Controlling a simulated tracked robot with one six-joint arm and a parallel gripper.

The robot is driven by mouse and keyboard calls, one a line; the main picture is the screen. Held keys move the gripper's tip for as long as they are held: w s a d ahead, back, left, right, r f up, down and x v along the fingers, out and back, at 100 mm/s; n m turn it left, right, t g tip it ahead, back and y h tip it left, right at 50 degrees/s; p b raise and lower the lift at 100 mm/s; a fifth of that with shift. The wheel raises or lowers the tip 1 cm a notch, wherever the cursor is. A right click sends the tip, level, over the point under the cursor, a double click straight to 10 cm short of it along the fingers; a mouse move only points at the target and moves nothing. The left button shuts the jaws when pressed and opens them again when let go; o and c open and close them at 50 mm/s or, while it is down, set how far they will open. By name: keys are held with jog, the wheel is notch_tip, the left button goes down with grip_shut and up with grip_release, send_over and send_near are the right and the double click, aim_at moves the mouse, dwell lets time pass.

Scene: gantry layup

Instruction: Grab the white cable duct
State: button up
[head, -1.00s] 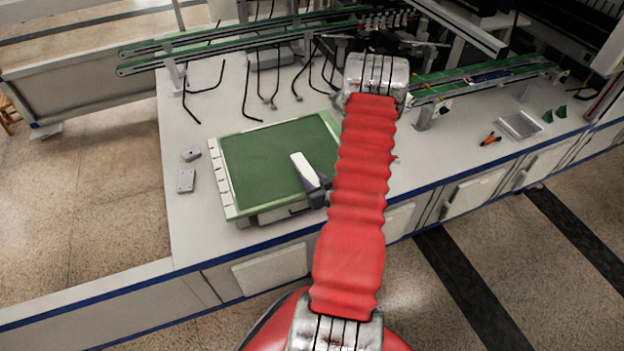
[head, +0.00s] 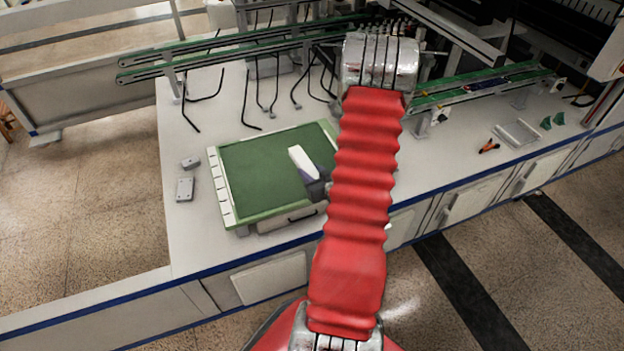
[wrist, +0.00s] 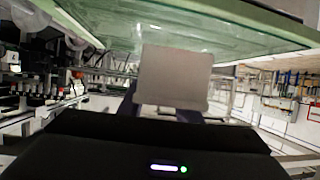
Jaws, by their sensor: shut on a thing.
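The white cable duct (head: 302,160) is a short, pale block over the green-topped board (head: 255,177). My gripper (head: 314,187) is shut on its near end, and the duct points away to the upper left. The gripper is partly hidden behind my red arm. In the wrist view the duct (wrist: 174,78) shows as a flat, pale grey face ahead of the dark fingers (wrist: 185,117). The board's underside or glossy face (wrist: 190,25) fills the top of that view. I cannot tell how far the duct is from the board.
Two small grey blocks (head: 185,188) lie left of the board. Black bent hooks or cables (head: 250,105) hang near the green rails (head: 230,50) behind it. A grey tray (head: 517,132) and an orange-handled tool (head: 489,146) lie at right. The bench front left is clear.

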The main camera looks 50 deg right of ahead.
jog(key=shift+r, duration=1.3)
